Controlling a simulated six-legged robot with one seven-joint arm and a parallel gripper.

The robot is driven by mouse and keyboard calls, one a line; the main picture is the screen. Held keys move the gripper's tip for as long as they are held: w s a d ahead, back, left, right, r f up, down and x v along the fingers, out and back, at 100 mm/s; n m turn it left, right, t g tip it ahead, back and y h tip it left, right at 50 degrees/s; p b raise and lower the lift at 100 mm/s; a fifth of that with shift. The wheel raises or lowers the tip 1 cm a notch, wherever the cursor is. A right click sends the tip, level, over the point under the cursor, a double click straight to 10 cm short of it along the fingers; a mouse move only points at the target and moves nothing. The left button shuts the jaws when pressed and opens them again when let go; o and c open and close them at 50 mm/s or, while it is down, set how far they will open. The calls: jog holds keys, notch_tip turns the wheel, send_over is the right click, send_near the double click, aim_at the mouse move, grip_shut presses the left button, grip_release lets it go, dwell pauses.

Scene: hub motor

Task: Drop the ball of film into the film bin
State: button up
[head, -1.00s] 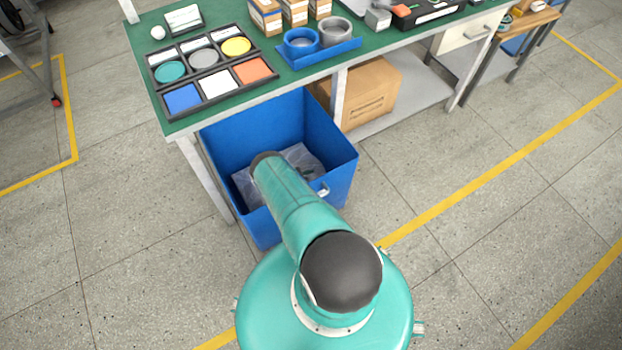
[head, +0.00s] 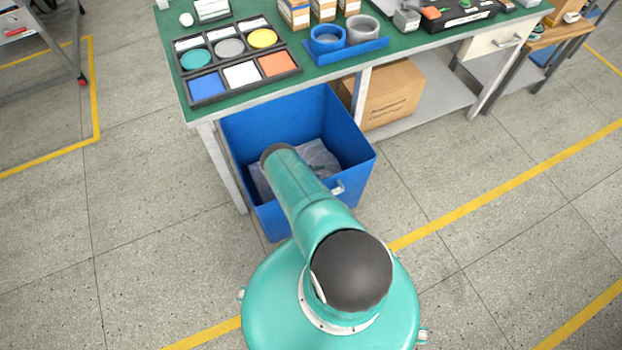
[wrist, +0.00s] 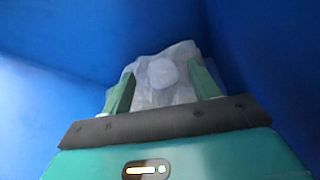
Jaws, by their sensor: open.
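The film bin (head: 352,165) is an open blue box under the front left of the workbench, with crumpled clear film (head: 318,160) inside. My arm reaches over its near rim. In the wrist view, blue bin walls (wrist: 60,60) surround my gripper (wrist: 161,76). Its two green fingers are apart, pointing down at the film. A pale, round ball of film (wrist: 162,71) shows between the fingertips against the crumpled clear film (wrist: 145,62). I cannot tell whether it touches the film below, and no finger visibly presses it. In the head view my arm mostly hides the gripper.
The green-topped workbench (head: 290,75) overhangs the bin's back. A cardboard box (head: 390,95) sits right of the bin.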

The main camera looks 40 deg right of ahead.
jog(key=v, duration=0.9)
jog(key=shift+a, duration=0.25)
